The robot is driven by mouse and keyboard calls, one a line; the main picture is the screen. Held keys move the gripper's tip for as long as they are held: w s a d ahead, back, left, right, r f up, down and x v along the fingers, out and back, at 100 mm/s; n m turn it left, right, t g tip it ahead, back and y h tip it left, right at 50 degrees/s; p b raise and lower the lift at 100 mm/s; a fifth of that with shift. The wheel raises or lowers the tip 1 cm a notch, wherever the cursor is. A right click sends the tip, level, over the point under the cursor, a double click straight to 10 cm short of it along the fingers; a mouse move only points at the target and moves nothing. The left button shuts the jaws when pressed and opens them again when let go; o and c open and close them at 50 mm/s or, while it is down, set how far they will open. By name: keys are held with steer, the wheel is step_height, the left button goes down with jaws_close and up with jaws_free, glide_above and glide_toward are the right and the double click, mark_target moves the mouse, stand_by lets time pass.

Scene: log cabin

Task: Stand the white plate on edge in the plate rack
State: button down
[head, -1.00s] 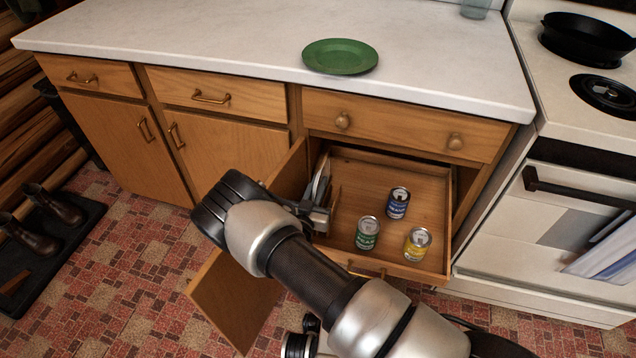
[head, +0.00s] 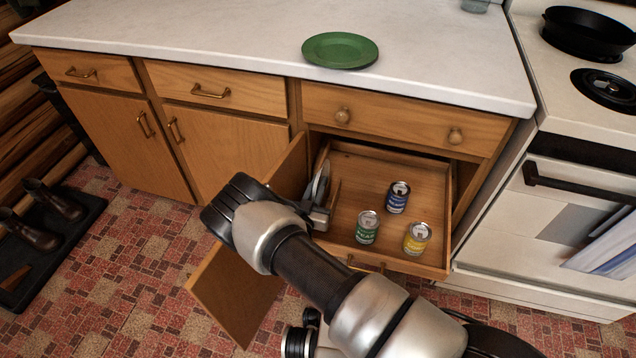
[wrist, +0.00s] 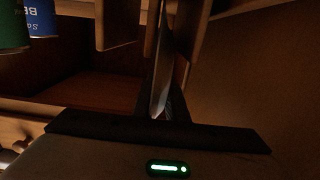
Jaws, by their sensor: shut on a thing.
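The white plate (head: 319,181) stands on edge at the left side of the pulled-out wooden tray in the head view. My gripper (head: 318,210) is shut on its near edge. In the wrist view the plate (wrist: 162,80) is a thin, dark, edge-on strip running away from my gripper. Wooden slats (wrist: 115,25) lie on both sides of its far part. In the head view a wooden divider (head: 334,197) of what seems to be the plate rack stands just right of the plate. I cannot tell whether the plate's lower edge touches the rack floor.
Blue (head: 397,197), green (head: 367,227) and yellow (head: 417,238) cans stand in the tray right of the divider. A green plate (head: 340,50) lies on the counter (head: 220,38). A stove (head: 575,200) stands at right.

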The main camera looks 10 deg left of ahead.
steer(key=shift+f, duration=1.1)
steer(key=c, duration=1.7)
jaws_free()
steer(key=shift+s, duration=0.15)
